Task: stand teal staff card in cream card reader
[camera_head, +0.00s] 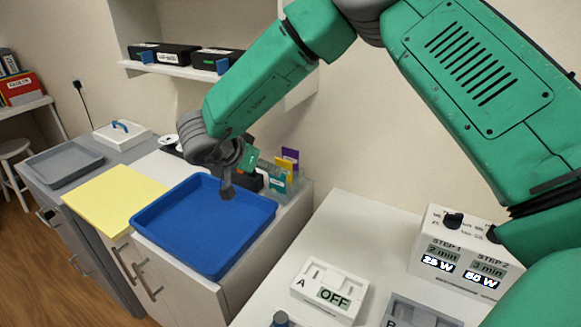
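My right gripper (229,181), on the green arm coming in from the right, is dark and hangs over the back part of the blue tray. Its fingers are small and partly hidden, so I cannot tell whether they are open or shut. Just behind it stands a holder with several upright cards; a teal card (278,186) shows in front of a yellow and a purple one. A small green-teal patch beside the gripper may be a card or part of my arm. The cream card reader (314,306), marked A with an OFF display, is on the white counter at bottom centre. My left gripper is out of view.
The blue tray (150,225) is empty beside a yellow mat (117,198). A grey unit (405,311) marked B is right of the reader. A white control box (430,235) stands behind. A gap separates the counters.

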